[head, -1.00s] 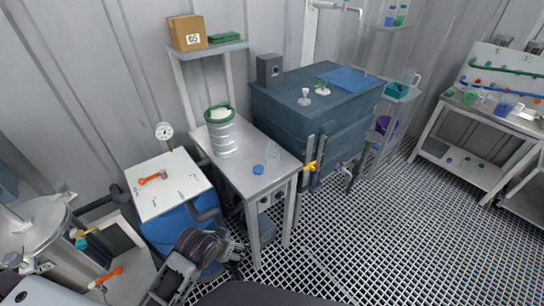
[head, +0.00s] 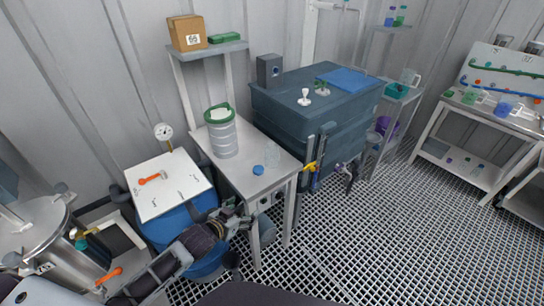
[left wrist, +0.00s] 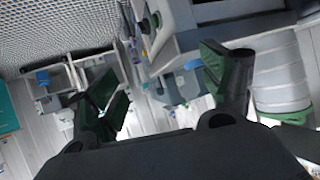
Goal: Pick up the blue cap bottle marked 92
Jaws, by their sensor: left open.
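A small round blue cap (head: 258,170) shows on the metal side table (head: 240,178), near its front edge. I cannot tell whether a bottle is under it, and no 92 is readable. A clear vessel (head: 272,154) stands just behind it. My left gripper (head: 243,218) is in front of the table, lower and left of the cap, apart from it. In the left wrist view my left gripper (left wrist: 165,85) has its two dark green-padded fingers wide apart with nothing between them. My right gripper is not in view.
A ribbed container with a green rim (head: 222,131) stands on the table's back left. A blue drum with a white top (head: 168,185) is to the left. A large dark teal tank (head: 315,105) stands behind right. Blue and green bottles (head: 395,16) sit on a high shelf.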

